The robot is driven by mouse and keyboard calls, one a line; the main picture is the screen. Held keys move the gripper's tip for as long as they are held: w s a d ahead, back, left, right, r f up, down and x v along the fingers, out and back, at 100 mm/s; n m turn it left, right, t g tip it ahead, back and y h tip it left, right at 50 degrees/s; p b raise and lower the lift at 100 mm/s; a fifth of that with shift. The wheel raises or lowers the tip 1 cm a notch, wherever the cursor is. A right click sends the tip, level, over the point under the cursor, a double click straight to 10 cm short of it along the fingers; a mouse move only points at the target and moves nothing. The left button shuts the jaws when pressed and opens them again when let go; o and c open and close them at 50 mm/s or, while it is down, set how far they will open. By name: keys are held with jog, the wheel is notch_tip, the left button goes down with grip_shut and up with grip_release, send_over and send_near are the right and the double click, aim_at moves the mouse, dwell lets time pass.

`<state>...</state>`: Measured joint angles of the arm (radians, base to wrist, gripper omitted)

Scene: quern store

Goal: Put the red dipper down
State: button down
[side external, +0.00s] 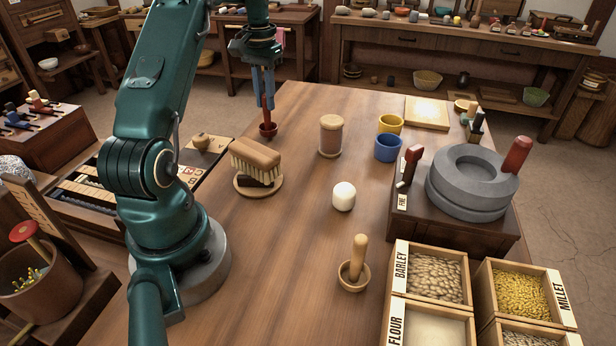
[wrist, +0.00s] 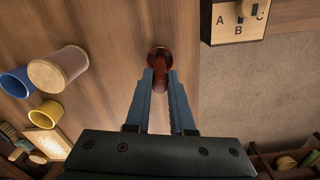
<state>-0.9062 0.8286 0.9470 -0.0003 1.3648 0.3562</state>
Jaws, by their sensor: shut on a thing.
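The red dipper (side external: 268,129) is upright, with its small dark red bowl at the bottom and its handle up. My gripper (side external: 264,97) is shut on its handle from above. In the wrist view the dipper (wrist: 160,56) shows beyond my gripper (wrist: 160,80), whose blue fingers stand on either side of the handle. The bowl is over the wooden table (side external: 285,215), near its far left edge. I cannot tell whether it touches the table top.
A cork-lidded jar (side external: 331,137), yellow cup (side external: 390,124) and blue cup (side external: 388,148) stand right of the dipper. A brush (side external: 255,160) lies on a round board nearer.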

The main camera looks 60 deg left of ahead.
jog(key=shift+f, duration=0.5)
jog(key=c, duration=0.7)
grip_release()
